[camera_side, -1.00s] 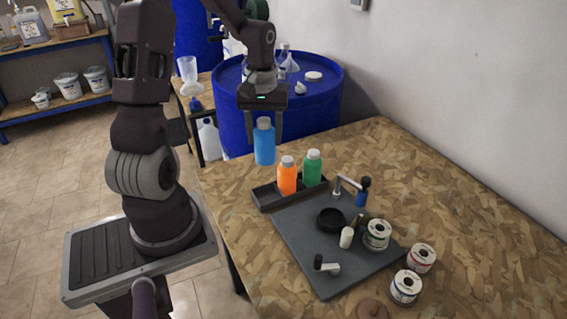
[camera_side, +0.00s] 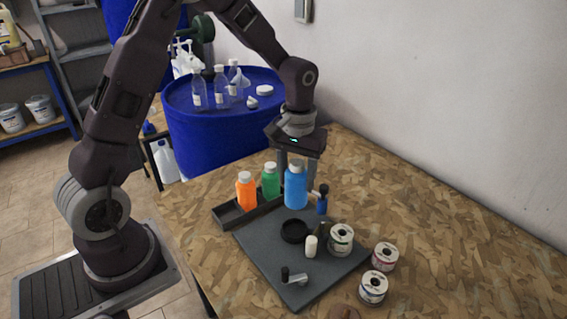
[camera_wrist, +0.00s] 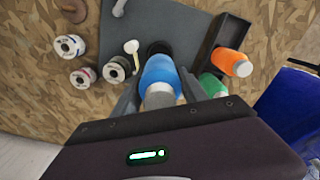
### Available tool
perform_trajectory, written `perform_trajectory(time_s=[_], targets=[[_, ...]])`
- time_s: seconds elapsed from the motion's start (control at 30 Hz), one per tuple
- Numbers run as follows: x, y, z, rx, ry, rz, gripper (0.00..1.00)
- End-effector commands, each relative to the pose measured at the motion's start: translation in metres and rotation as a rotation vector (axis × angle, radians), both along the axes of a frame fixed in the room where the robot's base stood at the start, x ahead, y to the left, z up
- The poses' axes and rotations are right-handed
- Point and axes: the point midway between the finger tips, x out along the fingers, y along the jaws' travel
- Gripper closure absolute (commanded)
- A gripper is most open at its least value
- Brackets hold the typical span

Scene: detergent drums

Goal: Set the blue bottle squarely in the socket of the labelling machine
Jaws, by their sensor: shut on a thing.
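My gripper (camera_side: 297,166) is shut on the blue bottle (camera_side: 296,190) near its upper part and holds it roughly upright. In the side view the bottle hangs over the back part of the labelling machine's grey plate (camera_side: 290,266). The black round socket (camera_side: 294,232) shows empty just in front of and below it. In the wrist view the bottle (camera_wrist: 160,72) lies between my gripper's fingers (camera_wrist: 160,90) and covers part of the socket (camera_wrist: 157,47). The gap between bottle base and plate is hard to judge.
An orange bottle (camera_side: 246,191) and a green bottle (camera_side: 270,181) stand in a black tray (camera_side: 228,217) left of the blue one. A small blue-and-black part (camera_side: 322,200) is close on its right. A white roller (camera_side: 311,247) and label spools (camera_side: 341,240) stand right of the socket.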

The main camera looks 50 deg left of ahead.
Motion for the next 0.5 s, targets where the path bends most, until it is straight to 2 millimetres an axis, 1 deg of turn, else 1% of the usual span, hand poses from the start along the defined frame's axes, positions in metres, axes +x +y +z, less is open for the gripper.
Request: perform_trajectory(time_s=[0.03, 0.2, 0.3, 0.5], targets=[[-0.001, -0.001, -0.01, -0.001, 0.004, -0.001, 1.0], [0.0, 0.0, -0.038, -0.001, 0.003, 0.001, 1.0], [0.0, 0.0, -0.046, -0.001, 0.0, 0.0, 1.0], [0.0, 0.0, -0.057, -0.001, 0.0, 0.001, 1.0]])
